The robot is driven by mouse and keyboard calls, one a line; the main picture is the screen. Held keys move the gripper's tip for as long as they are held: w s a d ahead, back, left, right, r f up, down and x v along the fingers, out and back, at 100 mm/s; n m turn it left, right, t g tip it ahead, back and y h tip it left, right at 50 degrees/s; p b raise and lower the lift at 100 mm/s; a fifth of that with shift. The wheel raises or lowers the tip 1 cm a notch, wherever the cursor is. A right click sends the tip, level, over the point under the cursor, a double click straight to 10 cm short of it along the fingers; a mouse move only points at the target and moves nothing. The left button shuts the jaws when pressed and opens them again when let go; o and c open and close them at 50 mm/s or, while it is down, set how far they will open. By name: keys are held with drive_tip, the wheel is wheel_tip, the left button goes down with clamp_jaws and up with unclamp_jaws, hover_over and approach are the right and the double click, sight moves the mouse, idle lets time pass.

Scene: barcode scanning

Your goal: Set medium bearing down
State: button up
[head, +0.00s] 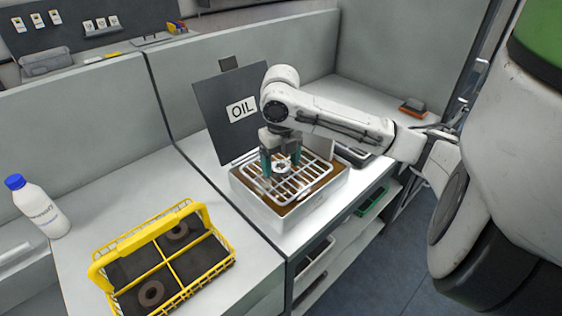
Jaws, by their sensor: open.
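The medium bearing (282,166) looks like a small metallic ring at the white wire rack (312,181) over the brown oil of a white tray (268,212). My gripper (281,172) points down over the rack with its two teal fingers apart. One finger stands on each side of the bearing. The fingers are open, and I cannot tell whether either touches it. The bearing appears to lie on the rack bars; its underside is hidden.
A dark panel marked OIL (217,120) stands behind the tray. A yellow divided basket (203,213) with dark rings (151,293) sits at lower left. A white bottle with a blue cap (40,208) stands at far left. Grey partitions (240,62) border the bench.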

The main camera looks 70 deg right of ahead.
sight(281, 166)
wheel_tip(281, 166, up, 12)
drive_tip(key=shift+r, duration=0.15)
idle(0.3)
